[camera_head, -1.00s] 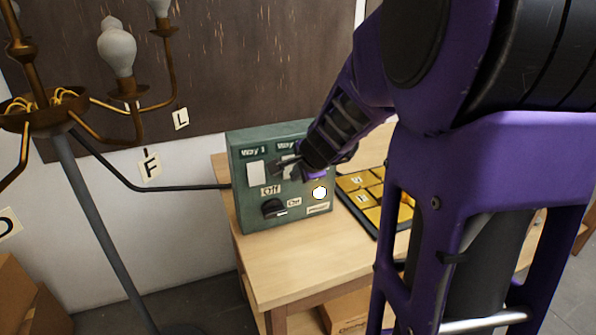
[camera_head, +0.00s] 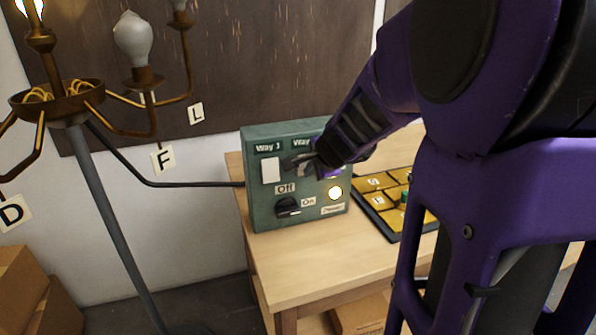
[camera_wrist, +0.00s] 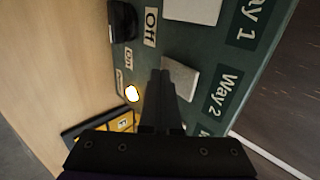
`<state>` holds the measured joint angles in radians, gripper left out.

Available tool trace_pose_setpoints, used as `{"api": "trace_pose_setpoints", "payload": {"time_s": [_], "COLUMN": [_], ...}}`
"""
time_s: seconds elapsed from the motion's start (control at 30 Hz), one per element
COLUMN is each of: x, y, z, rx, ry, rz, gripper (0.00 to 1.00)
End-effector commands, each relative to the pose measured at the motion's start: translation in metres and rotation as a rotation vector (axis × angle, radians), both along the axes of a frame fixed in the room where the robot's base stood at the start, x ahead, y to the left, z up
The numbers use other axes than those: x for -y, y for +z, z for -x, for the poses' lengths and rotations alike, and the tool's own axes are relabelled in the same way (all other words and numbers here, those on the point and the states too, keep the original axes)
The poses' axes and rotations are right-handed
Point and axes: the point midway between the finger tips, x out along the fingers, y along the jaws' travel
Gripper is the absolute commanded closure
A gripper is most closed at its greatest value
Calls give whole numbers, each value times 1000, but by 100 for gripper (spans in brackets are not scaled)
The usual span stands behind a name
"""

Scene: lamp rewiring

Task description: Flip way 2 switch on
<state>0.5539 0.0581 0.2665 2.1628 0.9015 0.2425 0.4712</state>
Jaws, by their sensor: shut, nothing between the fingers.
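The green switch box (camera_head: 262,212) stands on the wooden table. My gripper (camera_head: 292,162) is shut and empty, in front of the Way 2 switch, which it mostly hides in the head view. In the wrist view the shut fingers (camera_wrist: 162,75) lie over the edge of the pale Way 2 rocker (camera_wrist: 182,80), beside its "Way 2" label (camera_wrist: 222,92). I cannot tell whether they touch it or which way it is tipped. The Way 1 rocker (camera_head: 270,170) is clear of my gripper. A round indicator (camera_head: 335,193) glows on the box.
A black knob (camera_head: 288,207) sits between "Off" and "On" labels. A brass lamp (camera_head: 58,104) stands left; one bulb (camera_head: 30,8) is lit, another (camera_head: 133,40) is unlit. A tray of yellow tiles (camera_head: 375,205) lies right of the box. The table front (camera_head: 310,265) is clear.

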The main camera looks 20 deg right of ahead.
Motion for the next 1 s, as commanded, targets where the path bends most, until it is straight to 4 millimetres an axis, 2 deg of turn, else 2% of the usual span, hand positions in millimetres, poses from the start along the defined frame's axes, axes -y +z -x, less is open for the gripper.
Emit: {"api": "trace_pose_setpoints", "payload": {"time_s": [0.5,1.0], "x": [0,1], "y": [19,18], "z": [0,-1], "rx": [2,2], "ry": [-1,1], "rz": [1,1], "gripper": [100,100]}}
